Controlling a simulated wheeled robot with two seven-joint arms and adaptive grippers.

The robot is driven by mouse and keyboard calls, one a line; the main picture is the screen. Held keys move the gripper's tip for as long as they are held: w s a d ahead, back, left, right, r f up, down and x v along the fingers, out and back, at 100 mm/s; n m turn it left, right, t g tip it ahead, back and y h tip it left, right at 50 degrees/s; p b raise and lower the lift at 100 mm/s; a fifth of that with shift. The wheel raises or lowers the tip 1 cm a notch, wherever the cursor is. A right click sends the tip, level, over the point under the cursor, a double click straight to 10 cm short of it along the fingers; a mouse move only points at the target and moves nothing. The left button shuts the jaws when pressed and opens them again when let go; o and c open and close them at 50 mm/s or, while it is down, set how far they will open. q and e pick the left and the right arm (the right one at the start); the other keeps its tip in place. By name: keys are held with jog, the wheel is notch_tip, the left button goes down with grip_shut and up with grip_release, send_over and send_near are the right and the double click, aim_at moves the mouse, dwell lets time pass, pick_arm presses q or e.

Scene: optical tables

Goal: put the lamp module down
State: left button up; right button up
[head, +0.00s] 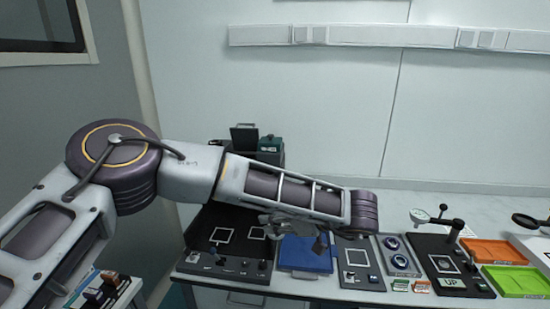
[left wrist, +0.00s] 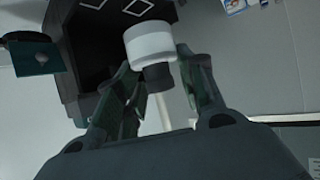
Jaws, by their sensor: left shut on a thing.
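The lamp module (left wrist: 150,42), a white cylinder with a dark, narrower end, is between the fingers of my left gripper (left wrist: 160,75) in the left wrist view. The gripper is shut on it. In the head view my left gripper (head: 298,226) is above the table near the blue tray (head: 305,254), partly hidden by my forearm. The lamp module cannot be made out clearly there. My right gripper is in neither view.
Black panels with white square outlines (head: 222,235) lie left of the blue tray. A grey panel (head: 357,255), round dark fixtures (head: 400,262), a dial gauge stand (head: 440,214), an orange tray (head: 495,252) and a green tray (head: 515,280) lie to the right. A dark box (head: 245,138) stands behind.

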pick_arm(q)
jog(key=shift+d+f, duration=0.3)
jog(key=shift+d, duration=0.15)
jog(key=shift+s+d+f+m+t+h, duration=0.2)
jog(key=shift+s+f+m+t+h, duration=0.1)
jog(key=shift+s+f+m, duration=0.15)
jog(key=shift+s+f, duration=0.15)
jog(key=shift+f, duration=0.2)
jog(key=s+a+f, duration=0.3)
jog(key=a+f, duration=0.3)
jog(key=a, duration=0.5)
jog(key=s+a+f, duration=0.3)
jog(key=a+f, duration=0.2)
jog(key=a, duration=0.7)
jog(key=shift+a+f+n, duration=0.25)
jog(key=shift+f+n, duration=0.1)
